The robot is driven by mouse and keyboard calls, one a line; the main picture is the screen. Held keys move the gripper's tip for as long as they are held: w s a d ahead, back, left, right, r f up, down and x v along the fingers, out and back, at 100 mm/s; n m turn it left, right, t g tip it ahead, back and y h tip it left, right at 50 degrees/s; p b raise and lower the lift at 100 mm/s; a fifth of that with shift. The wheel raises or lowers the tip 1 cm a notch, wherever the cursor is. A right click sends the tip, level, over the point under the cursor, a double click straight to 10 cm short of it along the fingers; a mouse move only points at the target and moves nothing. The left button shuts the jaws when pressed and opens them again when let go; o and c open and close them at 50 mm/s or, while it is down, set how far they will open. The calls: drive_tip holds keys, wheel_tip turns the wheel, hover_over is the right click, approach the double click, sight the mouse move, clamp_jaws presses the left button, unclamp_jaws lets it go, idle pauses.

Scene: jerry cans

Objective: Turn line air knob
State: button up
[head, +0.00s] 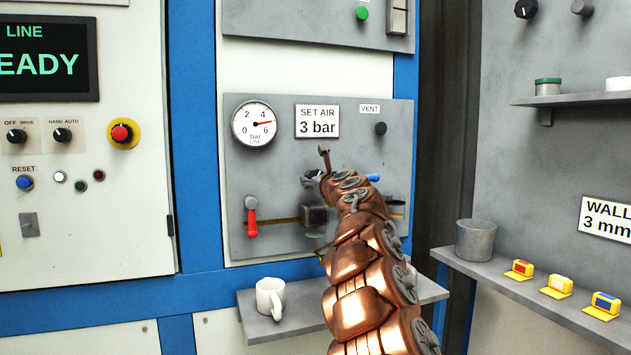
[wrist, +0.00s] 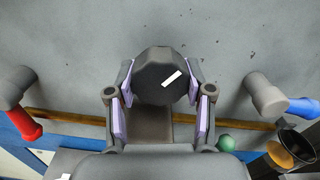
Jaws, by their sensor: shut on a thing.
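The air knob (wrist: 158,72) is dark and faceted, with a white mark slanting up to the right in the wrist view. My gripper (wrist: 162,88) is shut on it, a purple pad on each side. In the head view my copper-coloured arm reaches the air panel (head: 260,170), and my gripper (head: 318,178) is partly visible there. The knob cannot be made out behind it. The line gauge (head: 254,123) has a red needle pointing right and slightly up, between 4 and 6. The sign (head: 317,121) reads "SET AIR 3 bar".
A red-handled valve (head: 251,222) is left of my gripper, and a blue-handled valve (wrist: 302,106) is to its right. A small vent knob (head: 380,129) is at the upper right. A grey cup (head: 475,241) is on the right ledge.

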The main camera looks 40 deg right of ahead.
drive_tip(key=o, duration=1.2)
drive_tip(key=shift+c, duration=0.2)
drive_tip(key=shift+s, duration=0.1)
drive_tip(key=shift+v, duration=0.75)
drive_tip(key=shift+s+a, duration=0.1)
drive_tip(key=shift+s, duration=0.3)
drive_tip(key=v, duration=0.9)
drive_tip(key=shift+s+a, duration=0.15)
drive_tip(key=shift+s, duration=0.1)
